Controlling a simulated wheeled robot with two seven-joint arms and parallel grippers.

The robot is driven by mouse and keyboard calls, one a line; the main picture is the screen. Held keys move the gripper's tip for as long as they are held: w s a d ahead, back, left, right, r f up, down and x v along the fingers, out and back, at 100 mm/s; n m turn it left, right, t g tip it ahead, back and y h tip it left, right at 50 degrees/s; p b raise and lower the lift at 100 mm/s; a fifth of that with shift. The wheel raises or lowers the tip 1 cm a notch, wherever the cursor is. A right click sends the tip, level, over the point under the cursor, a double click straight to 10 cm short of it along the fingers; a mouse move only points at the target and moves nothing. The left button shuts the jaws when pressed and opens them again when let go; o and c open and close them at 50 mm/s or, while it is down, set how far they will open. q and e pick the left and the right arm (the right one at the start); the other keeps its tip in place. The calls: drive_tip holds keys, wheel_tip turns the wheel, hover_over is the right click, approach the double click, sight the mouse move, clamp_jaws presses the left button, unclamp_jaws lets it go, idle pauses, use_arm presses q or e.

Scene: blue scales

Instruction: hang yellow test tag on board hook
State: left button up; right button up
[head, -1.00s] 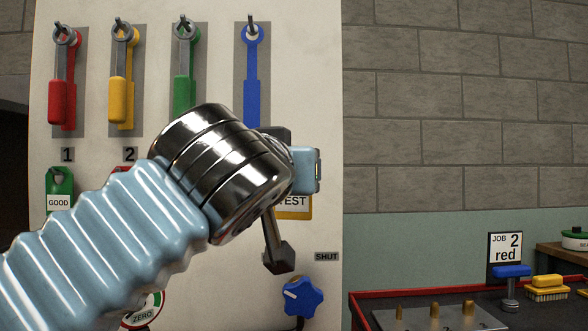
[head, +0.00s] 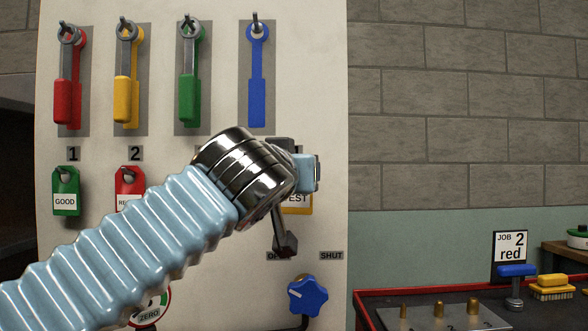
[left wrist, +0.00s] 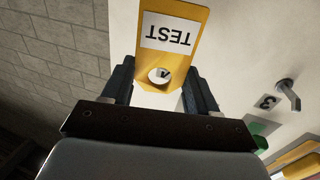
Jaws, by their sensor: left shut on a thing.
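The yellow test tag (head: 300,206) shows in the head view below my left gripper (head: 305,173), partly hidden by it. My left gripper also shows in the left wrist view (left wrist: 160,88). It is shut on the holed end of the tag (left wrist: 180,60), whose TEST label reads upside down there. The tag is in front of the white board (head: 230,290); whether it touches a hook I cannot tell. A bare metal hook (left wrist: 289,97) sticks out of the board near the label 3 in the left wrist view. My right gripper is not in view.
Red, yellow and green tools hang along the board's top; the blue-outlined hook (head: 255,25) is empty. A green GOOD tag (head: 66,190) and a red tag (head: 128,180) hang left. A dark lever (head: 285,243) and blue knob (head: 308,296) sit below my gripper.

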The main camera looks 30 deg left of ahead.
use_arm(q)
drive_tip(key=shift+w+a+f, duration=0.15)
drive_tip(key=shift+w+a, duration=0.35)
drive_tip(key=shift+w, duration=0.3)
drive_tip(key=shift+w+a+f+b, duration=0.35)
drive_tip(key=shift+w+f+b, duration=0.1)
drive_tip(key=shift+w+f, duration=0.1)
drive_tip(key=o, duration=1.1)
drive_tip(key=b+v, duration=0.2)
drive_tip(key=v, duration=1.1)
drive_tip(key=shift+s+d, duration=0.15)
drive_tip(key=shift+s, duration=0.25)
